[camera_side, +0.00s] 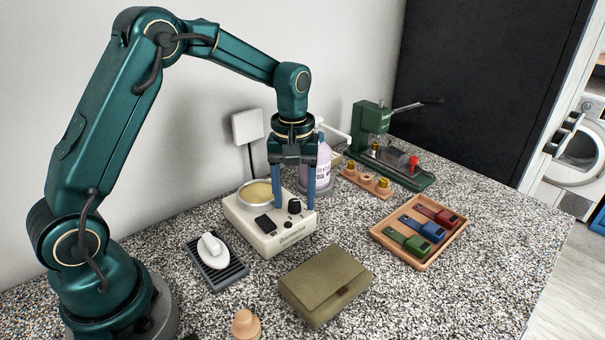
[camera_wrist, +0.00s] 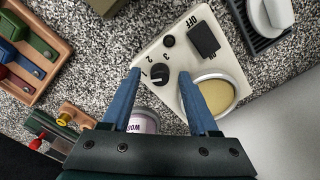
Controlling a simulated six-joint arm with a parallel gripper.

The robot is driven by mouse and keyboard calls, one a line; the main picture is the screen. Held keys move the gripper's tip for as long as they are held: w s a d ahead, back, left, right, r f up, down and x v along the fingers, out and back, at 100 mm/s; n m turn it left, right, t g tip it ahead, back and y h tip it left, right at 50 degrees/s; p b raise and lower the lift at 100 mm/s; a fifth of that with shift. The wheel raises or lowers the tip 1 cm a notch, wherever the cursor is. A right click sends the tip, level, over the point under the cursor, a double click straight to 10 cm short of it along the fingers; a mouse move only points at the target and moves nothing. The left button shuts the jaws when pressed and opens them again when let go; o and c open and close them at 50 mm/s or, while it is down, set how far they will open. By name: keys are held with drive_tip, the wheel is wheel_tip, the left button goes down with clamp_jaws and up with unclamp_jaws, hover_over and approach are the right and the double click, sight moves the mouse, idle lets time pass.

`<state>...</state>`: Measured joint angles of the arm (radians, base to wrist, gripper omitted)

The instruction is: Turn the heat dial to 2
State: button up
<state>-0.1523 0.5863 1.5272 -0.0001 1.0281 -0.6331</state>
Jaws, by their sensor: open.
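The heat dial is a small black knob (camera_wrist: 160,73) on a cream heater box (camera_wrist: 178,50). In the side view the dial (camera_side: 294,206) is at the right of the box's top (camera_side: 268,222). Printed numbers 1, 2 and 3 curve around the dial in the wrist view; its pointer is too small to read. My gripper (camera_side: 294,205) points down over the box, its blue fingers open. In the wrist view my gripper (camera_wrist: 160,74) has one fingertip on each side of the dial, with gaps visible. Whether the fingertips are level with the knob I cannot tell.
A round pan (camera_side: 257,193) and black switch (camera_side: 265,223) share the box. A labelled bottle (camera_side: 322,165) stands close behind my gripper.

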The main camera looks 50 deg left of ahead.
clamp_jaws()
drive_tip(key=shift+m, duration=0.3)
drive_tip(key=m, duration=1.1)
drive_tip(key=shift+r, duration=0.1)
idle(0.5)
unclamp_jaws()
